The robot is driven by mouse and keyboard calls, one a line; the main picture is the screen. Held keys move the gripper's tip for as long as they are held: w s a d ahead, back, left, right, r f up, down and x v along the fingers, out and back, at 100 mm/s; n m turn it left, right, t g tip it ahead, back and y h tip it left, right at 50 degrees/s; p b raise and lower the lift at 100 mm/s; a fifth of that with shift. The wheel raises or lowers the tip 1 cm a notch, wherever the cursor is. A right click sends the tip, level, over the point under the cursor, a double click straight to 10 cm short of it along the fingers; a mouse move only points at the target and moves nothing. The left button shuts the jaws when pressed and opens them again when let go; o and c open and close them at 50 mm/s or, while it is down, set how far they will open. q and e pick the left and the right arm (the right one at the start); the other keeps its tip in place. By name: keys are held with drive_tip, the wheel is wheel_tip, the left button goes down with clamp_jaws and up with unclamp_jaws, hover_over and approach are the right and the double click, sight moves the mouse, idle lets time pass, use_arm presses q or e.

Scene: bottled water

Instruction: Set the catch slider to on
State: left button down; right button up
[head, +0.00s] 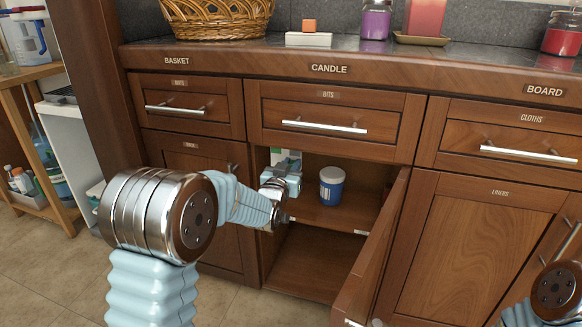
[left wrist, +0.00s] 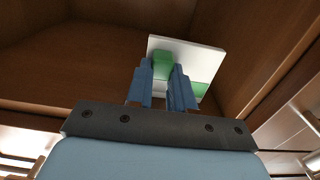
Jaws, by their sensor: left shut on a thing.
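The catch slider (left wrist: 209,60) is a white plate with a green block (left wrist: 163,60) and another green patch at its lower right. It is fixed inside the open cabinet and shows in the head view as a small pale and green patch (head: 285,156). My left gripper (left wrist: 165,79) reaches into the cabinet, its two blue fingers shut on the green block. The gripper also shows in the head view (head: 283,174), where it hides part of the plate. No on or off mark is readable. My right gripper is out of view; only part of my right arm shows at the lower right.
The cabinet door (head: 376,262) stands open to the right of my left forearm. A blue and white jar (head: 332,186) stands on the cabinet shelf (head: 335,217), right of the gripper. Closed drawers with metal handles lie above. The counter holds a basket (head: 217,20) and candles.

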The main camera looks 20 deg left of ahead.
sight(275, 158)
use_arm(q)
drive_tip(key=a+b, duration=0.3)
drive_tip(key=a, duration=0.2)
drive_tip(key=shift+a+f+b, duration=0.1)
drive_tip(key=shift+f+b, duration=0.1)
drive_tip(key=shift+b, duration=0.2)
drive_tip(key=shift+a+r, duration=0.1)
drive_tip(key=shift+a, duration=0.2)
drive_tip(key=shift+w+r, duration=0.1)
drive_tip(key=shift+r, duration=0.05)
drive_tip(key=shift+a, duration=0.1)
drive_tip(key=c, duration=1)
unclamp_jaws()
drive_tip(key=shift+o, duration=0.2)
